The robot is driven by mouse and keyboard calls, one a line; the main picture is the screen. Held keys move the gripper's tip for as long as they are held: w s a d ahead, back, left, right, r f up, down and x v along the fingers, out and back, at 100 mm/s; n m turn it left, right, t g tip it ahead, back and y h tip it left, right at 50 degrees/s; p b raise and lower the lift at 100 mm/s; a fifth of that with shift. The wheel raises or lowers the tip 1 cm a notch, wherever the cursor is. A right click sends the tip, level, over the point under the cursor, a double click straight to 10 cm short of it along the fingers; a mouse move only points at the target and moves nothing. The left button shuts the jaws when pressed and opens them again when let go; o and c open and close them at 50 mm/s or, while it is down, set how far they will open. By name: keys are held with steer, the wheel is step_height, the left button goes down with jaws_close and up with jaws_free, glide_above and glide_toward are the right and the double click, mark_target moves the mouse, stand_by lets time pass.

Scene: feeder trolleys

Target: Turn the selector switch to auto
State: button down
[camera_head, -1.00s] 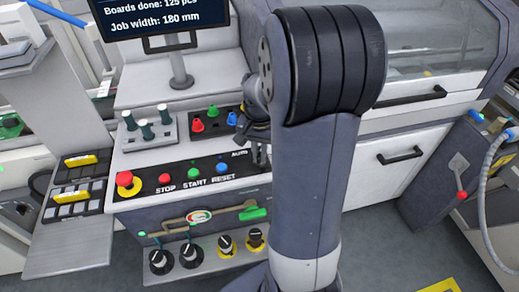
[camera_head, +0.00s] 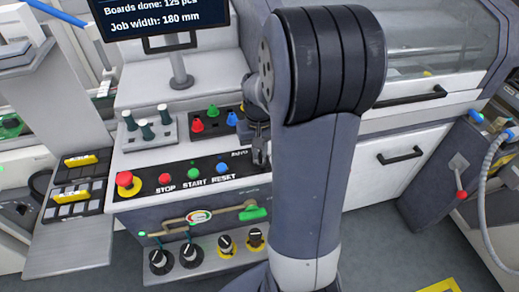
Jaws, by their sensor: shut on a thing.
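The control panel (camera_head: 143,168) runs along the front of the machine, with STOP, START and RESET buttons and a small AUTO label (camera_head: 239,156) at its right end. My gripper (camera_head: 261,163) points down at that right end, just right of the AUTO label. Its jaws are shut on the selector switch there. The switch itself is hidden by the fingers and my arm, so its pointing direction cannot be seen.
A red mushroom button (camera_head: 125,179) on a yellow base, a red button (camera_head: 165,179), a green one (camera_head: 194,173) and a blue one (camera_head: 222,168) line the panel. Coloured cones (camera_head: 213,113) stand behind. A green-handled lever (camera_head: 252,212) and several knobs (camera_head: 190,257) are below.

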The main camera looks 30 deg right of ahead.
mark_target(260, 153)
steer(key=c, duration=1.5)
jaws_free()
step_height(260, 153, up, 11)
steer(key=shift+f, duration=0.1)
step_height(260, 153, down, 11)
steer(key=shift+r, duration=0.2)
steer(key=shift+f+m, duration=0.1)
steer(key=shift+m, duration=0.2)
